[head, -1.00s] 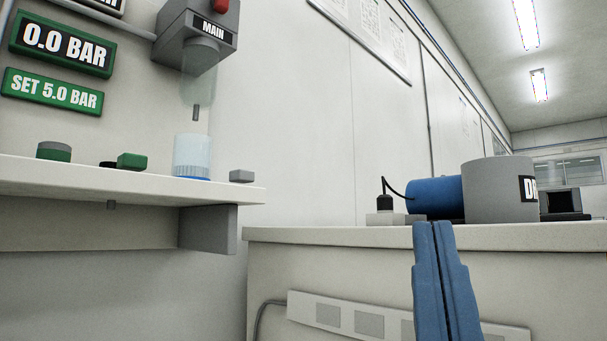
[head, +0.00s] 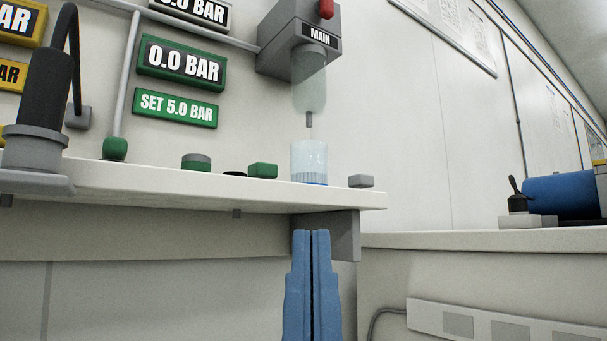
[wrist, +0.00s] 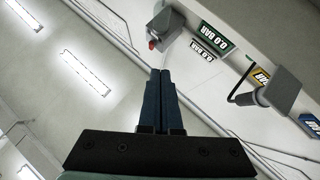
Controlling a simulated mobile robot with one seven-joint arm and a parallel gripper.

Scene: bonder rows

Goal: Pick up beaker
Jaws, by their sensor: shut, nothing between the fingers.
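The beaker (head: 309,162) is a clear, pale-blue cup with a blue band at its base. It stands upright on the white wall shelf (head: 230,194), near the shelf's right end, below the clear bowl and thin outlet of the MAIN unit (head: 299,40). My gripper (head: 311,234) has blue fingers pressed together, shut and empty. In the head view its tips show below the beaker, in front of the shelf's underside, and do not touch the beaker. The wrist view shows the same shut fingers (wrist: 161,72) pointing toward the wall; the beaker cannot be made out there.
A green block (head: 263,171), a green-grey knob (head: 196,162) and a small grey block (head: 361,181) sit on the shelf near the beaker. A dark cylinder (head: 45,105) stands at the left. A bench (head: 480,241) with a blue cylinder (head: 562,196) is at the right.

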